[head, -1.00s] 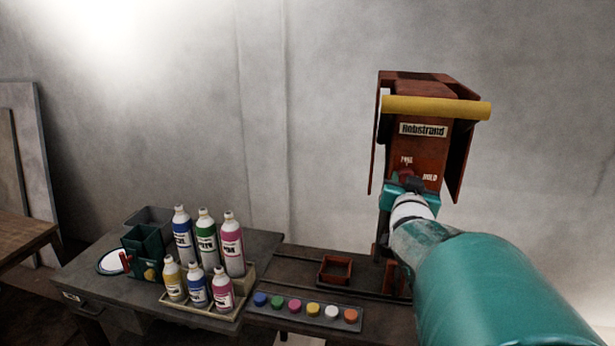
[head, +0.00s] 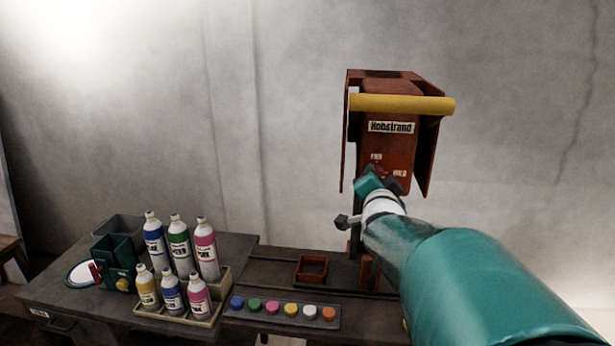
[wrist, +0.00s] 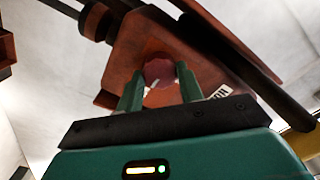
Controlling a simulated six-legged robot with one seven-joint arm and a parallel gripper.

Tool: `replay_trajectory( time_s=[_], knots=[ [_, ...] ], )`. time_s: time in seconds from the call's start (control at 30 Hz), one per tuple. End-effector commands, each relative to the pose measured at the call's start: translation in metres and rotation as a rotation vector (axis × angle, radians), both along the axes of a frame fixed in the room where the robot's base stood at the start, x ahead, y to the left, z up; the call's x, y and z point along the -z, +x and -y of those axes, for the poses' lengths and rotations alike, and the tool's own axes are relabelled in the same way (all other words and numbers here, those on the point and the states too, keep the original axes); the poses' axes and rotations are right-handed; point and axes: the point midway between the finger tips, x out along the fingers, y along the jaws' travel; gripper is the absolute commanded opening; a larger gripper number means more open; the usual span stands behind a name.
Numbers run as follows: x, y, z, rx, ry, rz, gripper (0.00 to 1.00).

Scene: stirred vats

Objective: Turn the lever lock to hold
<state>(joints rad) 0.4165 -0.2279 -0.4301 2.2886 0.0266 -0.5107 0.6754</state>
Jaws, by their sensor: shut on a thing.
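The lever lock is a small dark red knob (wrist: 158,72) on the front of a rust-red machine (head: 389,140) with a "Hobstrand" plate. In the head view the knob (head: 381,171) is partly covered by my gripper, between a word at upper left that is hard to read and "HOLD" at right. My gripper (wrist: 160,80) has its two green fingers shut on the knob, one on each side. A pale pointer mark shows below the knob in the wrist view. In the head view my gripper (head: 374,182) reaches the panel from below.
A yellow bar (head: 402,104) crosses the machine's top front. Below, a bench holds a small red tray (head: 312,269) and a strip of coloured caps (head: 281,312). Several bottles stand in a crate (head: 218,303) at left, beside a green container (head: 117,262).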

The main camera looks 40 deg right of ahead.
Motion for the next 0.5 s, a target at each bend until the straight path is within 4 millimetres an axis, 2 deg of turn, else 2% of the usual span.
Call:
replay_trajectory(
  time_s=[0.4, 0.43, 0.5],
  knots=[
    [-0.0028, 0.0, 0.0008, 0.001, 0.002, 0.01, 0.14],
    [-0.0027, 0.0001, 0.0007, 0.001, 0.002, 0.01, 0.41],
    [-0.0023, 0.0, 0.0007, 0.001, 0.002, 0.01, 0.55]
  ],
)
